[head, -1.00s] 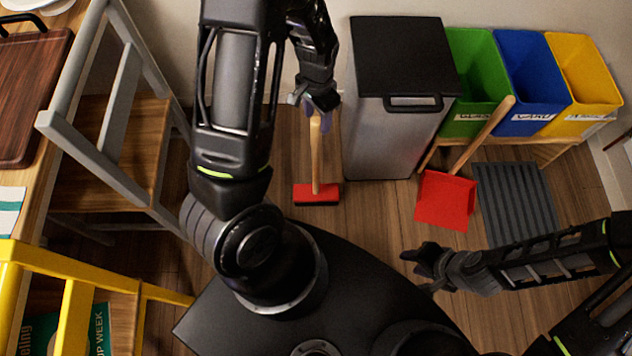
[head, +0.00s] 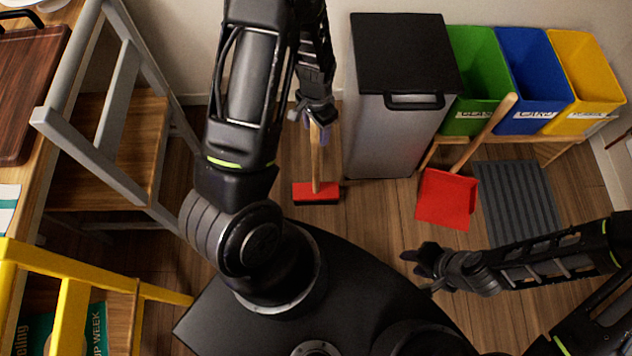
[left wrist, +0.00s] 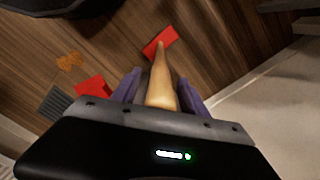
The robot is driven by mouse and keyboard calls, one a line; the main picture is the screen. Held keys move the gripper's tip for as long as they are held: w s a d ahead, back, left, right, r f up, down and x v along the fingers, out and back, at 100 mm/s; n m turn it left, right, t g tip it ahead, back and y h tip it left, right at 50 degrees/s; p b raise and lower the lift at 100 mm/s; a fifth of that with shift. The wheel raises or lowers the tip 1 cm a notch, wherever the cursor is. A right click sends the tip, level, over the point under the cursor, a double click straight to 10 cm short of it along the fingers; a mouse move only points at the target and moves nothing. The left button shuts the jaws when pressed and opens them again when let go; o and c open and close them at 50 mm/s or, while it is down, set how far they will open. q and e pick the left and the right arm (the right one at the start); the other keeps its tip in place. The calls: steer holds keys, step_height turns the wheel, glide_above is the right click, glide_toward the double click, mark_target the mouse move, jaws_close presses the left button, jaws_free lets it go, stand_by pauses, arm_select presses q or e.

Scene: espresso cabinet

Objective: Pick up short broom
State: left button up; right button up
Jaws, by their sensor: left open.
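The short broom (head: 316,192) stands upright on the floor, with a red head and a wooden handle, left of the bin. My left gripper (head: 315,118) is at the top of its handle and hides the handle's upper end in the head view. In the left wrist view the handle (left wrist: 162,85) lies between the two purple fingers of my left gripper (left wrist: 160,90), with the red broom head (left wrist: 160,42) beyond. The fingers are open, with gaps beside the handle. My right gripper (head: 425,262) is over the floor at the right, away from the broom; its jaws are too dark to tell.
A tall bin with black lid (head: 405,55) stands right of the broom. Green (head: 475,75), blue (head: 530,80) and yellow (head: 583,80) bins stand beyond. A red dustpan (head: 447,198) and grey mat (head: 518,200) are on the floor. A grey chair (head: 105,130) stands left.

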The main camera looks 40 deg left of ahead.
stand_by(0.5)
arm_select(q)
jaws_close()
stand_by(0.3)
steer(key=shift+r, duration=0.1)
stand_by(0.9)
